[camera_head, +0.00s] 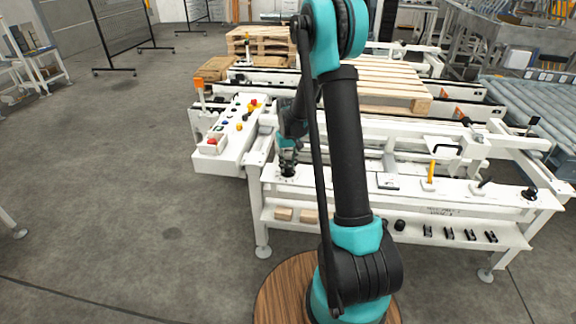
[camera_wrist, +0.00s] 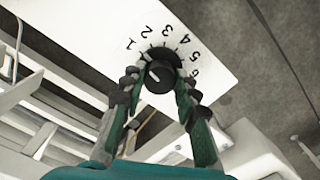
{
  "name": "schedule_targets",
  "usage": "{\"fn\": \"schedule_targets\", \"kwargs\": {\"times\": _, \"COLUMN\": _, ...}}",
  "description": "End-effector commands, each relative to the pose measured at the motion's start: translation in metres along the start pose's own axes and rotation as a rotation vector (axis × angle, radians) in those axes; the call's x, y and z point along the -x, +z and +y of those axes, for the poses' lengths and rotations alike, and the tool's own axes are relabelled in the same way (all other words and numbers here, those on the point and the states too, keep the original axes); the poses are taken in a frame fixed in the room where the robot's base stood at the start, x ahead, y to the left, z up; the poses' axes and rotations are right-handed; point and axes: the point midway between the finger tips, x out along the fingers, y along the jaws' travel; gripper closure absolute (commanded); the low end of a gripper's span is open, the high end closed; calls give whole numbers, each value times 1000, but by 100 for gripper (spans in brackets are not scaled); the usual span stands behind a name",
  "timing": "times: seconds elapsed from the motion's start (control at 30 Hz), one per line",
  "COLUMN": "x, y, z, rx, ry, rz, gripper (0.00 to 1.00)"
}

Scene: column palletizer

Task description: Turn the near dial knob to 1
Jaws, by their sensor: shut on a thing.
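A round black dial knob (camera_wrist: 159,76) with a pale mark on its left side sits on a white panel in the wrist view. Numbers from 1 to 6 (camera_wrist: 168,30) run in an arc around its upper side, with 1 at the upper left. The pale mark is small, and I cannot tell exactly which number it points to. My gripper (camera_wrist: 161,88) has one finger on each side of the knob and is shut on it. In the head view my gripper (camera_head: 287,160) reaches down to the knob at the left end of the white bench top (camera_head: 330,180).
A white control box (camera_head: 226,140) with red, yellow and blue buttons stands just left of my gripper. A yellow handle (camera_head: 431,172) and another black knob (camera_head: 529,193) are farther right on the bench. Wooden pallets (camera_head: 385,82) lie behind.

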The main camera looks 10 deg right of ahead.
Motion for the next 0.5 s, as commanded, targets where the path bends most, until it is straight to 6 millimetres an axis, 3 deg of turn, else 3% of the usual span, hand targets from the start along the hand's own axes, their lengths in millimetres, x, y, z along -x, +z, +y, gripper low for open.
{"fn": "schedule_targets", "kwargs": {"times": 0.5, "x": 0, "y": 0, "z": 0, "rx": 196, "ry": 0, "rz": 1, "gripper": 99}}
